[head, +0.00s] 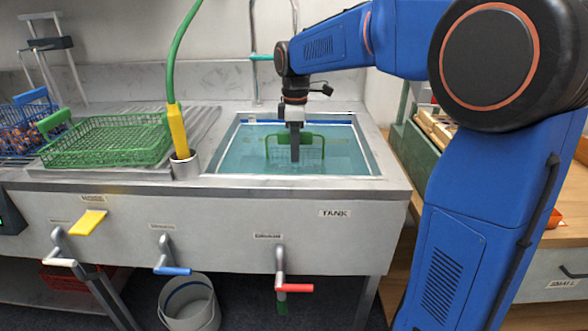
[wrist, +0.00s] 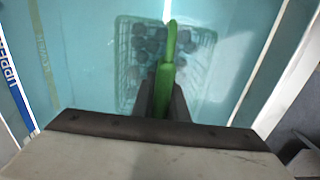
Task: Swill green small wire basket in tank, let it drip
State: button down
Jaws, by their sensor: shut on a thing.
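The green small wire basket (wrist: 127,70) is under the water in the tank (head: 228,152), with several dark round chestnuts inside it. Its green handle (wrist: 168,65) stands up between my fingers. My gripper (head: 295,150) reaches down into the tank and is shut on this handle; in the wrist view the gripper (wrist: 162,95) shows the handle pinched between both dark fingers. In the head view only the handle and a faint mesh of the basket show through the water.
A larger green wire basket (head: 108,142) stands on the drainboard (head: 205,118) left of the tank. A blue basket with chestnuts (head: 22,125) is at the far left. A yellow-nozzled green hose (head: 178,130) stands upright close to the tank's left edge. A grey bucket (head: 190,305) is below.

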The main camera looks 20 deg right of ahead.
jog(key=shift+a, duration=0.15)
jog(key=shift+s+d, duration=0.3)
jog(key=shift+d, duration=0.65)
jog(key=shift+a, duration=0.1)
jog(key=shift+w+a, duration=0.35)
jog(key=shift+a, duration=0.5)
jog(key=shift+d, duration=0.1)
jog(key=shift+s+d, duration=0.35)
jog(key=shift+d, duration=0.5)
